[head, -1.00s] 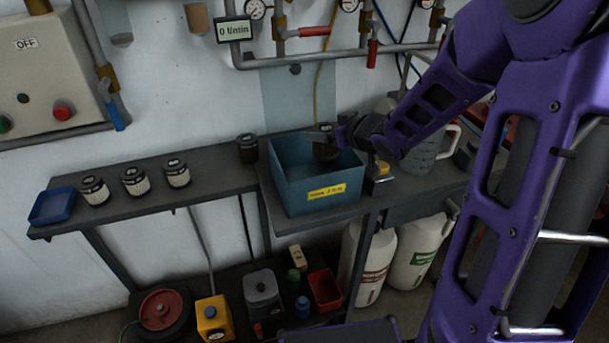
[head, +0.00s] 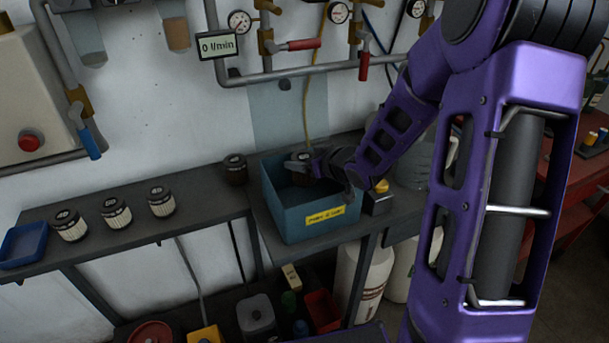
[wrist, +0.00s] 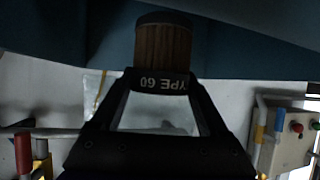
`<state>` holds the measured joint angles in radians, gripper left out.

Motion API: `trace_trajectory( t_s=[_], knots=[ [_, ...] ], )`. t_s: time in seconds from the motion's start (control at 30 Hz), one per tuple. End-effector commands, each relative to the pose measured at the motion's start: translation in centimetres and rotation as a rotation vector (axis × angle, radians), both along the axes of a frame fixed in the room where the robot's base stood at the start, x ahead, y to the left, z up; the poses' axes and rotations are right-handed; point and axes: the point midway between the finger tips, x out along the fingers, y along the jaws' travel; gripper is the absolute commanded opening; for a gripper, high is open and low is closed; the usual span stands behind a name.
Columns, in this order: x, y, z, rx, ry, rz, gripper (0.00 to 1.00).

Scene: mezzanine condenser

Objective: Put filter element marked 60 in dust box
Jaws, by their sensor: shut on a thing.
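My gripper (head: 301,158) is shut on a brown pleated filter element (wrist: 163,45) with a dark end band. The band reads TYPE 60, upside down in the wrist view. In the head view the filter and fingertips are at the mouth of the blue dust box (head: 318,222), inside its rim outline. The filter is partly hidden by the gripper, and I cannot tell how far it is from the floor. The box has a yellow label on its front. The box's blue wall fills the top of the wrist view (wrist: 60,40).
Another brown filter (head: 235,170) stands on the bench left of the box. Three pale filters (head: 116,212) stand in a row farther left, beside a blue tray (head: 24,245). Pipes and a gauge (head: 239,21) line the wall. A yellow-topped block (head: 378,199) stands right of the box.

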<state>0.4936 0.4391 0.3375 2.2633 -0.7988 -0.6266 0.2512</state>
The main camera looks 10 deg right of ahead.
Motion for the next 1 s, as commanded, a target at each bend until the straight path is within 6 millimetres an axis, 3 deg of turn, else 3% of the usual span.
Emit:
trace_trajectory(
  t_s=[0.27,1.0],
  knots=[
    [0.0,0.0,-3.6,0.001,0.001,0.0,0.17],
    [0.0,0.0,-4.8,-0.001,0.002,0.0,0.17]
  ],
)
